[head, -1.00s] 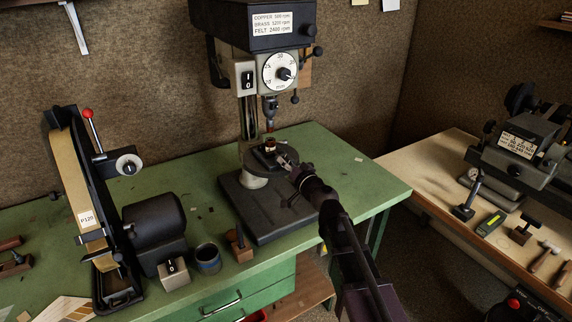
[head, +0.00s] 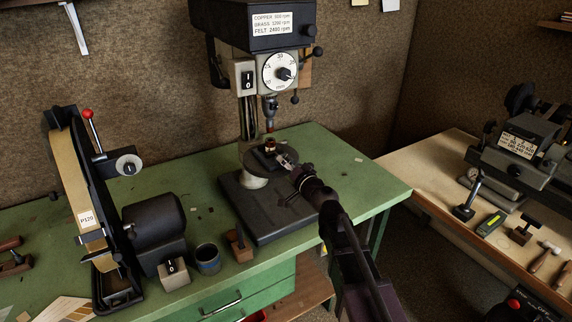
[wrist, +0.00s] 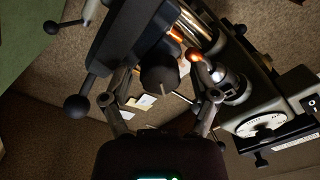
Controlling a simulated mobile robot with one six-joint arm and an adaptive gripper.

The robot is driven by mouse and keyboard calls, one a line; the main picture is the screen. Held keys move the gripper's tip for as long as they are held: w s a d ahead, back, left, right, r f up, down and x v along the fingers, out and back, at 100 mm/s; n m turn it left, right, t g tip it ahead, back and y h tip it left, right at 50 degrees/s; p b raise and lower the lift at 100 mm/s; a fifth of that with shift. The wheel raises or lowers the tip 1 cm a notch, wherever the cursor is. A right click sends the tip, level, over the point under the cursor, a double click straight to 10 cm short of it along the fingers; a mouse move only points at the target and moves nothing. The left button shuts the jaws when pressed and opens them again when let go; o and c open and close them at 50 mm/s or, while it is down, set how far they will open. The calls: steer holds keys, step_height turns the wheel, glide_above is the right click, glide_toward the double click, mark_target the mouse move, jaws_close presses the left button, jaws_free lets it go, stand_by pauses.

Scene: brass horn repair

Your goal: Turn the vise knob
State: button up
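The vise (wrist: 128,40) is a dark block in the wrist view; in the head view it is small on the drill press table (head: 286,158). Its knob (wrist: 159,77) is a dark round cylinder with a pale line on its end, facing the wrist camera. My gripper (wrist: 162,88) is open, with one finger on each side of the knob and a visible gap to it on both sides. In the head view my gripper (head: 290,166) reaches the front of the vise from the lower right, and the knob cannot be made out there.
The drill press head (head: 262,25) with its dial (head: 280,71) and chuck (head: 270,105) hangs above the vise. A belt sander (head: 85,205), a cup (head: 207,258) and a small wooden block (head: 239,246) stand left on the green bench (head: 335,175). The bench's right end is mostly clear.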

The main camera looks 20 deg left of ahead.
stand_by(0.4)
steer(key=v, duration=0.8)
stand_by(0.6)
